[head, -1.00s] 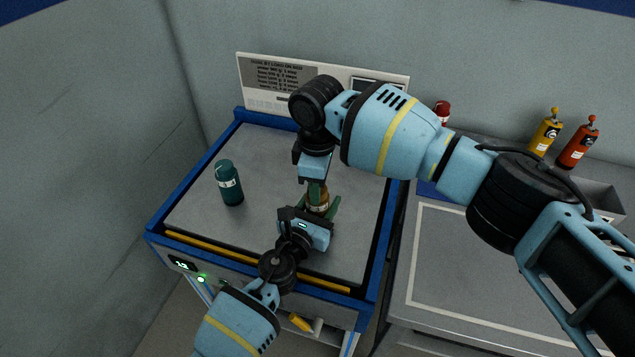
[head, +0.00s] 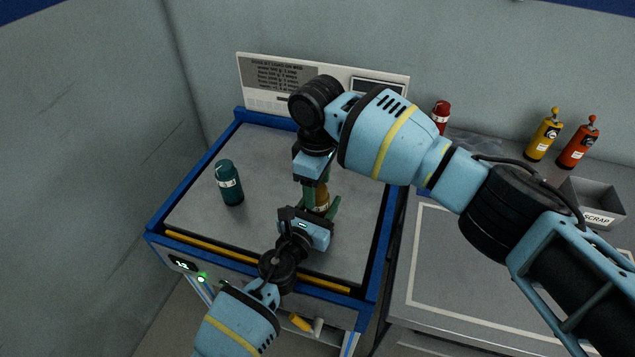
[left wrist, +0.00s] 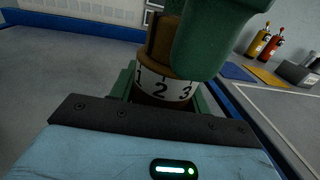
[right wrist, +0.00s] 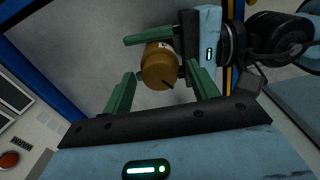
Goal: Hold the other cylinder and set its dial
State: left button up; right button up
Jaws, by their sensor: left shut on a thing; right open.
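A brass-brown cylinder (head: 322,197) stands near the right side of the blue-rimmed table (head: 190,222). In the left wrist view its white number ring (left wrist: 160,87) shows 1, 2 and 3, with 2 facing the camera. My left gripper (head: 318,212) is shut around the cylinder's lower part from the front. My right gripper (head: 319,188) is above, pointing down. In the right wrist view its open fingers lie on either side of the cylinder's brown top (right wrist: 159,68), which carries a dark line; gaps show there. A teal cylinder (head: 229,183) with a white band stands upright at the left.
A sign panel (head: 280,78) stands at the table's back. A red cylinder (head: 440,112), yellow bottle (head: 543,137), orange bottle (head: 578,147) and scrap bin (head: 597,215) are on the right bench. The table's middle is clear.

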pick_arm(q)
jog(key=shift+f, duration=0.1)
pick_arm(e)
jog(key=shift+r, duration=0.1)
notch_tip(320, 180, up, 12)
dwell(0.4)
jog(key=shift+s, duration=0.1)
pick_arm(q)
jog(key=o, duration=1.3)
jog(key=v, duration=1.2)
